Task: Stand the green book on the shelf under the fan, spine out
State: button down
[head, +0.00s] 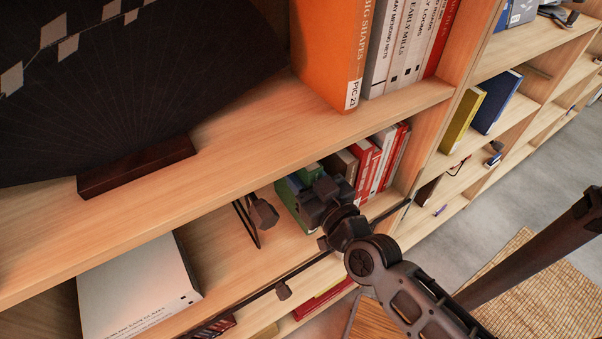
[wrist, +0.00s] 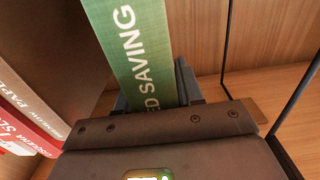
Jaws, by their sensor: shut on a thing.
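The black fan (head: 130,80) stands in its dark wooden base on the upper shelf at the left in the head view. The shelf under it (head: 215,258) is light wood. The green book (head: 289,204) is on or just above this shelf, partly hidden behind my gripper (head: 322,195). In the wrist view the green book (wrist: 135,45) is upright between the jaws, its lettered spine facing the camera, and my gripper (wrist: 155,98) is shut on it. I cannot tell whether its lower edge touches the shelf.
A row of red, white and brown books (head: 372,160) stands just right of the green book. A thin black wire bookend (head: 246,222) is to its left, with a gap between. A white book (head: 140,285) lies further left. The upper shelf board is close above my gripper.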

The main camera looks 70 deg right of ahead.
jog(key=shift+f, duration=0.55)
jog(key=shift+f, duration=0.15)
jog(key=c, duration=0.7)
grip_release()
